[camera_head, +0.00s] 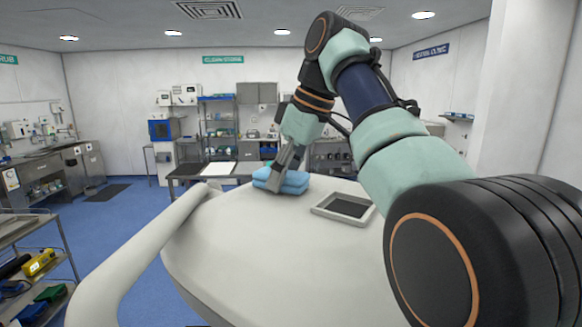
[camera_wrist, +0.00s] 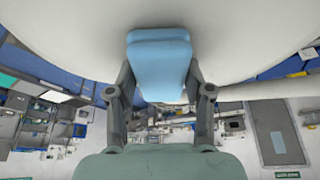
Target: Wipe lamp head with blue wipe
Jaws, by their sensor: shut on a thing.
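The lamp head (camera_head: 260,238) is a large white, smooth, rounded body that fills the lower middle of the head view. Its white surface also spans the top of the wrist view (camera_wrist: 75,28). The blue wipe (camera_head: 281,180) is a folded light-blue cloth at the far edge of the lamp head's top. My gripper (camera_head: 277,184) is shut on the blue wipe, with a finger in front of it. In the wrist view the wipe (camera_wrist: 159,62) sits between both fingers, against or very near the white surface; exact contact is hard to tell.
A grey-framed dark panel (camera_head: 344,207) is set on the lamp head, right of the wipe. A white curved handle rail (camera_head: 140,253) runs along its left side. A shelf cart (camera_head: 35,262) with tools stands at far left. Benches and cabinets line the back wall.

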